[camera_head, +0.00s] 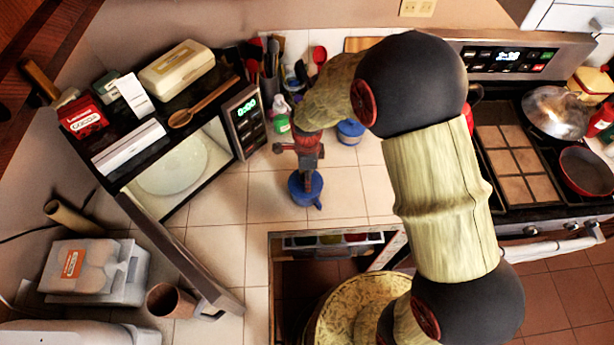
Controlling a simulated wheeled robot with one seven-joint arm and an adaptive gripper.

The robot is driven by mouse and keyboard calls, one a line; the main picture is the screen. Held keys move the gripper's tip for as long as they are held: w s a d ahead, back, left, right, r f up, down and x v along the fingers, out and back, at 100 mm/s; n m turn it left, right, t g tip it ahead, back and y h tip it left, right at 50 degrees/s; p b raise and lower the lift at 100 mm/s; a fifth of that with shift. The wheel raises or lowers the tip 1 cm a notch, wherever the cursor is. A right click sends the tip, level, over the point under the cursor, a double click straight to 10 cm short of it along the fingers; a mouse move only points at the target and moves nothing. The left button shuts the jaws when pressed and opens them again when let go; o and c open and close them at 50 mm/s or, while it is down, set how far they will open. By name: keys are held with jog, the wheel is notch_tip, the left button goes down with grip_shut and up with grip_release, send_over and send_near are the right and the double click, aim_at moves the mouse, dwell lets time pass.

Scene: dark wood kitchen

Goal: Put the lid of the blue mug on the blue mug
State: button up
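A blue mug (314,200) stands on the tiled counter, with its handle at the lower right. My gripper (308,182) points down over the mug, and its fingertips overlap the mug's top. I cannot tell whether the fingers are open or shut, or whether they touch anything. The top of the mug looks dark blue. I cannot make out the lid as a separate piece there. A second small blue container (350,129) with a blue top stands behind and to the right, near my arm.
An open microwave (205,140) with its door (165,250) swung out stands at left. A green-labelled bottle (281,117) and utensils (268,62) are behind my gripper. An open drawer or dishwasher (290,245) with plates lies in front. The stove (515,160) is at right.

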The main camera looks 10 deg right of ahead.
jog(key=shift+r, duration=0.15)
notch_tip(320, 180, up, 12)
jog(key=shift+p, duration=0.35)
jog(key=s+d+r+n+t, duration=0.2)
jog(key=s+d+r+n, duration=0.35)
jog(key=r, duration=0.35)
jog(key=s+d+r+n+t, duration=0.2)
jog(key=s+d+r+n, duration=0.35)
jog(key=r, duration=0.35)
jog(key=s+d+r+n+t, duration=0.1)
jog(key=s+d+r+n, duration=0.1)
jog(key=s+n, duration=0.5)
jog(key=shift+s+d+r+t, duration=0.35)
jog(key=shift+s+r, duration=0.25)
jog(key=shift+s, duration=0.45)
notch_tip(320, 180, down, 12)
jog(key=b, duration=1.1)
jog(key=shift+r+b, duration=0.2)
jog(key=shift+b, duration=0.1)
